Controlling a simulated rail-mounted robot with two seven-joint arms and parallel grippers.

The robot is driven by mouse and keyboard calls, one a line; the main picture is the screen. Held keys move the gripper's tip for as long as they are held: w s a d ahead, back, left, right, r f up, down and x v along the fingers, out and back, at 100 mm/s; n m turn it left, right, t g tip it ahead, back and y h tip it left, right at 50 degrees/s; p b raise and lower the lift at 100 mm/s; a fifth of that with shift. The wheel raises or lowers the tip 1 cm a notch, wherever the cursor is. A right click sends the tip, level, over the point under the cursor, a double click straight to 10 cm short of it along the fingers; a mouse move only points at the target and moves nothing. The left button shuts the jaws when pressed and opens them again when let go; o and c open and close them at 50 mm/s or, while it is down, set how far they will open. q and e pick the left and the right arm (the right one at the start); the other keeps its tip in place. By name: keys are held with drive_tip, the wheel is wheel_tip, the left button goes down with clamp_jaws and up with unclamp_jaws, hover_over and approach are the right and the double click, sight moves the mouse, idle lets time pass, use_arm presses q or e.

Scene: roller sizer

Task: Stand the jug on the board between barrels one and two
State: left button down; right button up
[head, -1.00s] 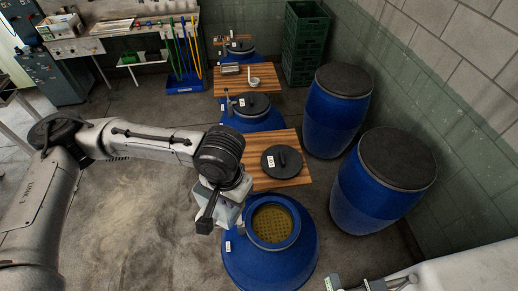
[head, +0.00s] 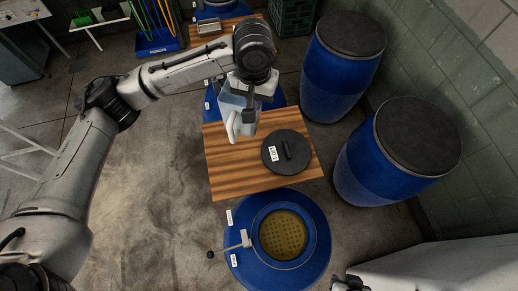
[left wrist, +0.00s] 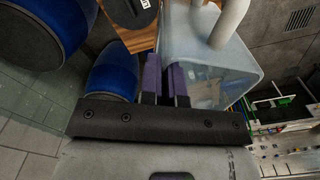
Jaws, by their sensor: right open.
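The translucent jug (head: 229,101) with a white handle is at my left gripper (head: 249,108), over the left back part of the wooden board (head: 237,178). I cannot tell whether its base touches the board. In the left wrist view, the jug (left wrist: 235,70) is beside the purple fingers (left wrist: 165,80), which are close together at its wall. The board lies between the open near blue barrel (head: 315,275) and another blue barrel (head: 278,98), mostly hidden behind my arm. My right gripper (head: 350,285) is barely visible at the bottom edge.
A black lid (head: 287,152) lies on the right half of the board. A rod with a black knob (head: 210,254) sticks out over the near barrel's left side. Two closed blue barrels (head: 395,165) (head: 335,75) stand at the right. Floor left of the board is clear.

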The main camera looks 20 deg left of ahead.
use_arm(q)
drive_tip(key=w+a+f+n+b, duration=0.2)
drive_tip(key=f+b, duration=0.1)
drive_tip(key=f, duration=0.6)
drive_tip(key=w+a+f+n+b, duration=0.1)
drive_tip(key=w+f+n+b, duration=0.2)
drive_tip(key=f, duration=0.7)
drive_tip(key=w+a+f+n+b, duration=0.15)
drive_tip(key=f+b, duration=0.25)
drive_tip(key=f, duration=0.5)
drive_tip(key=a+f, duration=1.2)
drive_tip(key=shift+f, duration=0.15)
use_arm(e)
wheel_tip(320, 180, down, 12)
drive_tip(key=shift+f, duration=0.25)
use_arm(q)
drive_tip(key=shift+f+m, duration=0.1)
drive_tip(key=shift+m, duration=0.15)
drive_tip(key=c, duration=1.3)
unclamp_jaws()
drive_tip(key=shift+a, duration=0.1)
drive_tip(key=shift+c, duration=0.2)
